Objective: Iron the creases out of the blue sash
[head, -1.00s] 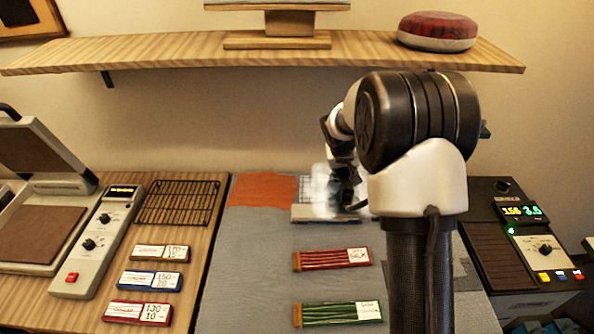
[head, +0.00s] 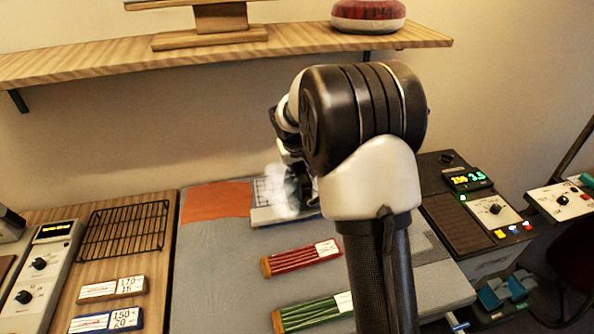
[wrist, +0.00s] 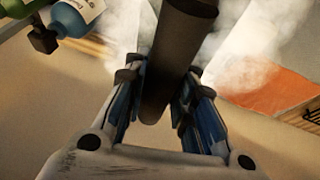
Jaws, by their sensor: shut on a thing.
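My gripper (head: 303,190) is over the back part of the grey ironing surface (head: 215,265), partly hidden by my arm. In the wrist view my gripper (wrist: 160,105) is shut on a thick dark bar-like handle (wrist: 178,55), which I take to be the iron's. White steam (head: 280,195) rises beside it; steam also shows on both sides of the handle in the wrist view. The iron's sole is not clear. I cannot make out the blue sash; it may be hidden. A red bundle (head: 295,259) and a green bundle (head: 310,313), each with a white card, lie nearer on the grey surface.
An orange cloth (head: 218,200) lies at the back left. A black wire rack (head: 125,230) and labelled blocks (head: 112,290) are on the wooden table to the left. A control unit (head: 490,205) with lit digits stands right. A wooden shelf (head: 200,62) hangs above.

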